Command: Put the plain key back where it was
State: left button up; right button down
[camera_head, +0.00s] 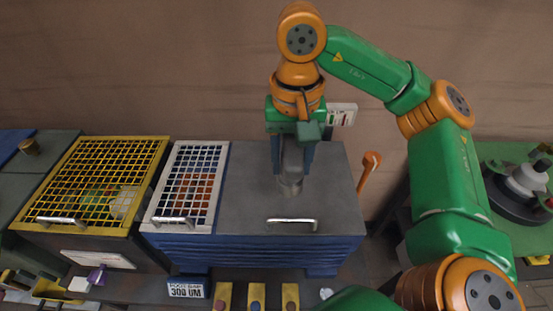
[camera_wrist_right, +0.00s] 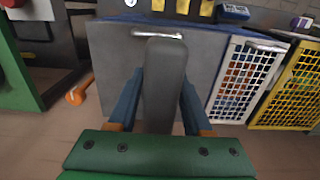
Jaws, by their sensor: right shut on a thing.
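My right gripper (camera_head: 293,165) points down over the grey top of the blue box (camera_head: 330,175). In the right wrist view the key is a long grey bar (camera_wrist_right: 164,85) between the two fingers (camera_wrist_right: 157,100). My left gripper is not in view.
A white mesh lid (camera_head: 187,180) and a yellow mesh lid (camera_head: 95,180) lie to the left. A metal handle (camera_head: 292,225) sits at the front of the grey top. An orange-handled tool (camera_head: 369,168) is to its right. Several yellow holders (camera_head: 256,297) line the front.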

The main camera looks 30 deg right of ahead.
jog(key=w+d+f+p, duration=0.1)
jog(key=w+d+f, duration=0.1)
jog(key=f, duration=0.1)
jog(key=w+d+f+p, duration=0.1)
jog(key=w+f, duration=0.2)
jog(key=f, duration=0.1)
jog(key=w+d+f+p, duration=0.1)
jog(key=w+d+f, duration=0.1)
jog(key=w+f, duration=0.1)
jog(key=shift+w+d+f, duration=0.1)
jog(key=shift+d+f, duration=0.2)
jog(key=shift+f, duration=0.2)
jog(key=shift+w+f+b, duration=0.1)
jog(key=shift+f+b, duration=0.25)
jog(key=shift+f, duration=0.1)
jog(key=shift+c, duration=1.6)
grip_release()
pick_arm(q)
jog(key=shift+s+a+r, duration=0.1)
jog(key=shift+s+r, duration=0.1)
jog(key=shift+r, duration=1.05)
pick_arm(e)
jog(key=shift+r, duration=0.1)
